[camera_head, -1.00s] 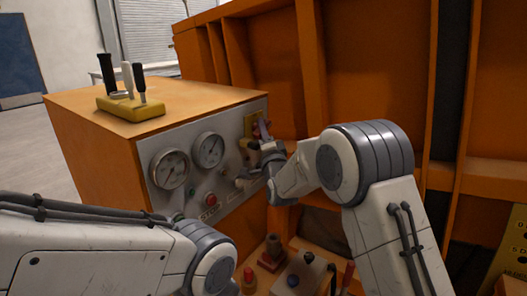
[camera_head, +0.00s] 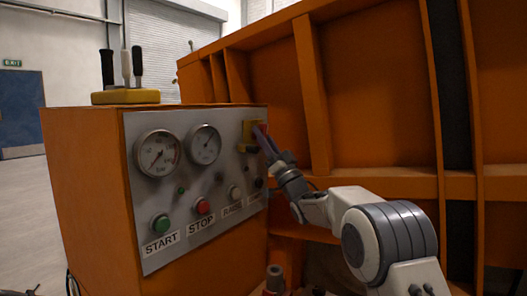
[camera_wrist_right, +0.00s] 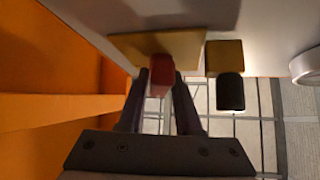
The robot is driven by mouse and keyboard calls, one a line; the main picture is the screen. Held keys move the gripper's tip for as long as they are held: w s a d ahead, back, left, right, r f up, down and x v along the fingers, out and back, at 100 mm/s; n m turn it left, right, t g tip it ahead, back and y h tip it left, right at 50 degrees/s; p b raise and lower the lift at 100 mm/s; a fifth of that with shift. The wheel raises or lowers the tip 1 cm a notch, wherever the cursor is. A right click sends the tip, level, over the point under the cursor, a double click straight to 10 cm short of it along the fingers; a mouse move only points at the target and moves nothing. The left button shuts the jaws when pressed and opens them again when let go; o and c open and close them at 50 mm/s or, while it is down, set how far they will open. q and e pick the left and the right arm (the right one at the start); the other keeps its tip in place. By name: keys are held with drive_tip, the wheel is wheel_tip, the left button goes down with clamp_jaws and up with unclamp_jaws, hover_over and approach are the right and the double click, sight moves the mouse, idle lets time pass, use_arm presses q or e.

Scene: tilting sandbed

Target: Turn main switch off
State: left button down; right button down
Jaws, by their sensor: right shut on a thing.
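The main switch is a red handle (camera_wrist_right: 160,82) on a yellow plate (camera_wrist_right: 185,45), seen in the right wrist view. In the head view the yellow plate (camera_head: 249,133) sits at the upper right of the grey control panel (camera_head: 225,170). My right gripper (camera_head: 264,138) reaches up to it from the lower right and partly hides the handle. In the right wrist view my right gripper (camera_wrist_right: 160,88) has a finger on each side of the red handle and is shut on it. My left gripper is out of view.
A black knob (camera_wrist_right: 230,93) on a yellow block is close beside the switch. The panel also has two gauges (camera_head: 157,153), a green START button (camera_head: 161,223) and a red STOP button (camera_head: 202,206). An orange ribbed wall (camera_head: 375,90) stands right of the panel.

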drive_tip(key=shift+w+f+n+g+y+b, duration=0.1)
drive_tip(key=shift+n+g+y+b, duration=0.1)
drive_tip(key=shift+n+g+y, duration=1.1)
drive_tip(key=shift+f+n+g+y+b, duration=0.15)
drive_tip(key=shift+n+g+y, duration=0.65)
drive_tip(key=shift+n, duration=1)
drive_tip(key=shift+r+n+g+y, duration=0.1)
drive_tip(key=shift+n+g+y, duration=0.4)
drive_tip(key=shift+n+y, duration=0.15)
drive_tip(key=c, duration=0.7)
unclamp_jaws()
drive_tip(key=shift+r, duration=0.1)
drive_tip(key=b+v, duration=0.1)
drive_tip(key=v, duration=0.9)
drive_tip(key=shift+s+d, duration=0.1)
drive_tip(key=shift+s, duration=0.1)
drive_tip(key=shift+w+h, duration=0.1)
drive_tip(key=shift+h, duration=0.25)
